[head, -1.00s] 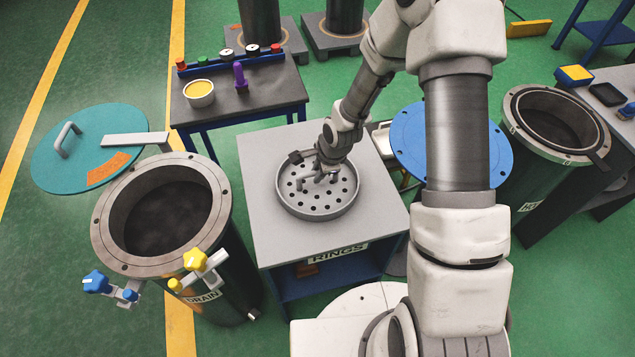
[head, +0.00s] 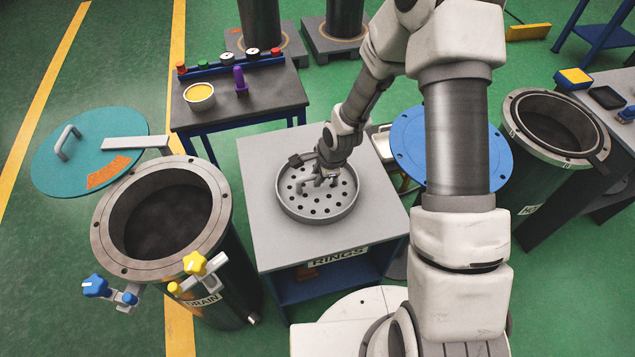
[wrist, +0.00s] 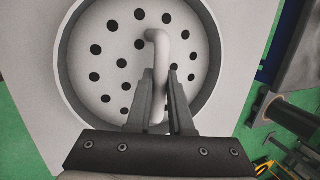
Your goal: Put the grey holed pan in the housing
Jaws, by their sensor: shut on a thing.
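The grey holed pan (head: 318,206) is a round, shallow dish with a raised rim and several dark holes. It rests on the grey top of the stand labelled RINGS (head: 262,165), and also fills much of the wrist view (wrist: 108,82). My gripper (head: 326,178) is over the pan's middle; in the wrist view its fingers (wrist: 161,90) are shut on the pan's bent grey handle (wrist: 157,45). Two open flanged cylinders could be the housing: one labelled DRAIN (head: 112,190) at the left, and one at the right (head: 520,135) whose label is partly hidden.
A teal lid (head: 85,140) with a handle is beside the left cylinder, whose rim carries blue (head: 95,286) and yellow (head: 194,262) knobs. A blue flanged disc (head: 408,140) is right of the stand, partly behind my arm. A small table (head: 270,90) holds a yellow-filled bowl (head: 199,96).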

